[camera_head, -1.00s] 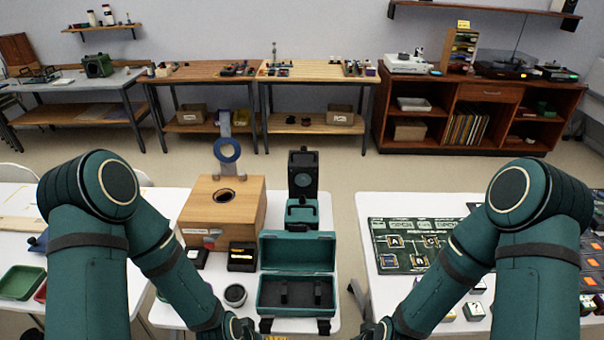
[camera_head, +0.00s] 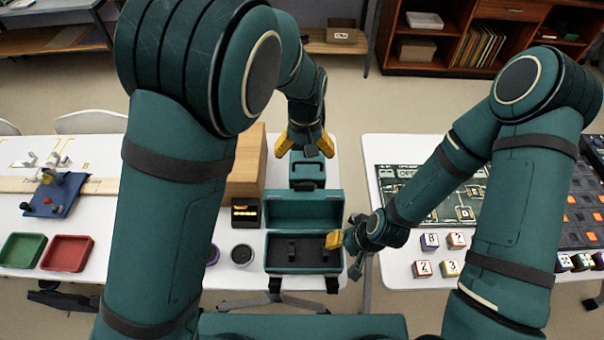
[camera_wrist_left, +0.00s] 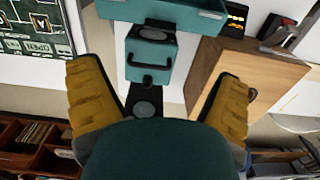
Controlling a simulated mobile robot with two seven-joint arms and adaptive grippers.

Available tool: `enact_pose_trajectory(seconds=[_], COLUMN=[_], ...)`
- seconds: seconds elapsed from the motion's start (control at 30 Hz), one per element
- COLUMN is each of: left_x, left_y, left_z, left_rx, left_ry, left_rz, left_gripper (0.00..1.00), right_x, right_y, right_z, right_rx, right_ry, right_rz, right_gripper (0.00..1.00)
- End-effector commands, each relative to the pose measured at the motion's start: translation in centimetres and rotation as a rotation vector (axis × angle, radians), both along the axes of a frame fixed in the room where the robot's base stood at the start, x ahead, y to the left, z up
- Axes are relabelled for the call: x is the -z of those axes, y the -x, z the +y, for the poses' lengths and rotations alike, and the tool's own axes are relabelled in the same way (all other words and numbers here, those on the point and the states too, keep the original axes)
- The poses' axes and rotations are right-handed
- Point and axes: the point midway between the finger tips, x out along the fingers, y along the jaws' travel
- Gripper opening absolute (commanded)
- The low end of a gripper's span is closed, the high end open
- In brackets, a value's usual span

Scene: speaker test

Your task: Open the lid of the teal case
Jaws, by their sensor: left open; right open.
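The teal case (camera_head: 272,252) stands on the white table with its lid (camera_head: 303,209) raised at the back. Its dark-lined inside shows, with two dark latches at the front edge. My left gripper (camera_head: 305,147) is open and empty beyond the case, above a smaller teal box with a handle (camera_head: 307,170). In the left wrist view this box (camera_wrist_left: 151,55) lies between the open yellow fingers (camera_wrist_left: 160,80), and part of the case (camera_wrist_left: 165,12) shows at the top. My right gripper (camera_head: 336,240) is open at the case's right side; its fingertips are partly hidden.
A wooden box (camera_head: 246,165) stands left of the small teal box, partly behind my left arm. A black box (camera_head: 246,213) and a round dark jar (camera_head: 242,254) stand left of the case. A game board (camera_head: 440,190) and several numbered cubes (camera_head: 451,268) lie on the right table.

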Motion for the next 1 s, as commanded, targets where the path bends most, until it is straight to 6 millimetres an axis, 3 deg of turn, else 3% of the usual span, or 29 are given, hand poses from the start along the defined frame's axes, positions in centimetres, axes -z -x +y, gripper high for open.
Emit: enact_pose_trajectory(seconds=[0.17, 0.7, 1.0], left_x=[2.0, 11.9, 13.7], left_y=[0.1, 0.1, 0.0], left_z=[0.1, 0.1, 0.0], left_rx=[-0.001, 0.0, 0.0], left_ry=[-0.003, -0.002, 0.0], left_rz=[0.005, 0.004, 0.002], left_gripper=[0.92, 0.92, 0.92], right_x=[0.3, 1.1, 1.2], right_y=[0.0, 0.0, 0.0], right_z=[0.0, 0.0, 0.0], right_rx=[0.001, 0.001, 0.001], right_ry=[0.001, 0.002, 0.003], right_rz=[0.001, 0.002, 0.002], right_gripper=[0.47, 0.47, 0.47])
